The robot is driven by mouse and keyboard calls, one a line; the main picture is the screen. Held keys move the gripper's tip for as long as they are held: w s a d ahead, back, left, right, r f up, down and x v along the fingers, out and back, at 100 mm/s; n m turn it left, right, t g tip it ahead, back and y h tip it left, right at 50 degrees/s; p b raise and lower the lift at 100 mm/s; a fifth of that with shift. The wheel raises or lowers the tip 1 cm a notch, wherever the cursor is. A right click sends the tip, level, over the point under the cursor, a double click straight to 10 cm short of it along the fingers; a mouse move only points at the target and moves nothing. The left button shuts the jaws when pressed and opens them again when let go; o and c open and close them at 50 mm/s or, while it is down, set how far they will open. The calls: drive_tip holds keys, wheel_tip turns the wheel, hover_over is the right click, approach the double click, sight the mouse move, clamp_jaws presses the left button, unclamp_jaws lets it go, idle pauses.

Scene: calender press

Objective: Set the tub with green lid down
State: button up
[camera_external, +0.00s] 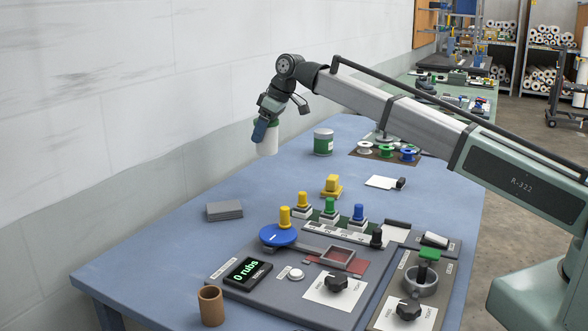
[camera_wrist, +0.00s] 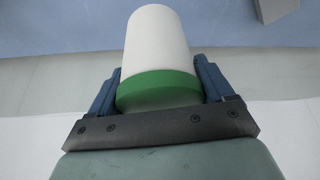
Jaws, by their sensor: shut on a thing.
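The tub with green lid is a white cylinder (camera_external: 267,141) held in my gripper (camera_external: 263,122), over the far left part of the blue table. In the wrist view the white tub (camera_wrist: 157,45) points away from my gripper (camera_wrist: 157,88), with its green lid (camera_wrist: 158,90) between the two blue fingers. My gripper is shut on it at the lid end. In the external view a finger hides part of the tub and most of the lid. I cannot tell exactly how far the tub's base is from the tabletop.
The blue table (camera_external: 180,255) has free room left of centre. A green-and-white can (camera_external: 323,142) stands to the right of the tub. Spools (camera_external: 386,151) sit on a brown mat. Grey plates (camera_external: 224,210), a brown cup (camera_external: 211,306) and the press panel (camera_external: 300,280) are nearer. A wall runs along the left.

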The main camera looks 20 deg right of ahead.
drive_tip(key=shift+s+a+n+g, duration=0.8)
drive_tip(key=shift+s+a+n, duration=1.5)
drive_tip(key=shift+s+a, duration=14.1)
drive_tip(key=shift+y, duration=0.4)
drive_tip(key=shift+f, duration=4.85)
drive_tip(key=shift+f, duration=0.15)
drive_tip(key=o, duration=1.1)
drive_tip(key=shift+d, duration=0.1)
drive_tip(key=v, duration=1.2)
